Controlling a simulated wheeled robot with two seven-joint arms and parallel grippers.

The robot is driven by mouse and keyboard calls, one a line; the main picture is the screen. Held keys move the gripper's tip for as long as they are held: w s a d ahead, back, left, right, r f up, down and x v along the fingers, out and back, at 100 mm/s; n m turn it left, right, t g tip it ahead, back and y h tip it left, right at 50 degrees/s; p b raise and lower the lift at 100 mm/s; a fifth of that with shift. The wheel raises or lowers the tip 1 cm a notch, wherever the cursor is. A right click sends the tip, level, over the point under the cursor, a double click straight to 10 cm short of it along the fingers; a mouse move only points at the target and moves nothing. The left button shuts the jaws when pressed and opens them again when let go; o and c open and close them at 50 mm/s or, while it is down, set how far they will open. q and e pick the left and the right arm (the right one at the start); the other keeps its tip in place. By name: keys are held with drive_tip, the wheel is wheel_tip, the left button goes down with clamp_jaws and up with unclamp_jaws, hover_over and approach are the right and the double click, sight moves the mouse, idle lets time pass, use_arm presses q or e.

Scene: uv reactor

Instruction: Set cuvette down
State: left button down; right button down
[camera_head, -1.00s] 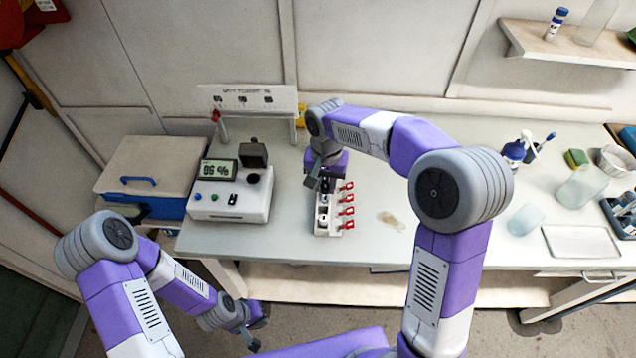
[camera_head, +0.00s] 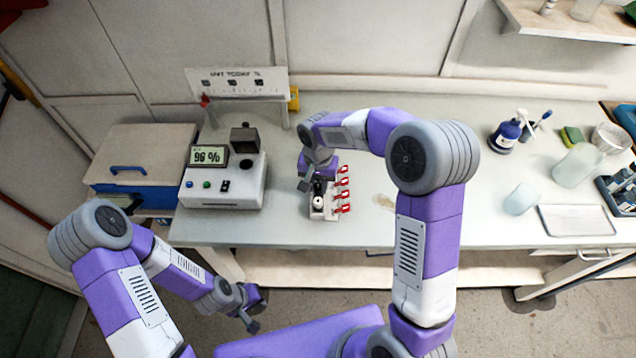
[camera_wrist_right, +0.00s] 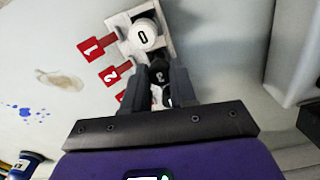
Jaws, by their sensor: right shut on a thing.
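A white cuvette rack (camera_head: 329,214) stands on the bench with red numbered tags along its right side. It also shows in the right wrist view (camera_wrist_right: 121,20). A white-capped vial marked 0 (camera_wrist_right: 146,34) sits in the slot by tag 1. My right gripper (camera_wrist_right: 162,76) is over the rack beside tag 2, shut on a dark-topped cuvette (camera_wrist_right: 159,72). The fingers hide most of the cuvette, so I cannot tell whether it is seated. In the head view my right gripper (camera_head: 311,183) is low over the rack. My left gripper (camera_head: 258,309) hangs empty before the bench, fingers apart.
A white instrument (camera_head: 223,190) with a display reading 96 % stands left of the rack. A blue box (camera_head: 140,172) is farther left. A sign stand (camera_head: 238,83) is behind. Bottles, a beaker and a tray (camera_head: 576,220) are at right. The bench right of the rack is mostly clear.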

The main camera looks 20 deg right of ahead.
sight(318, 187)
drive_tip(key=shift+f, duration=0.1)
drive_tip(key=c, duration=0.9)
unclamp_jaws()
drive_tip(key=shift+r, duration=0.2)
wheel_tip(318, 187, up, 12)
drive_tip(key=p, duration=0.1)
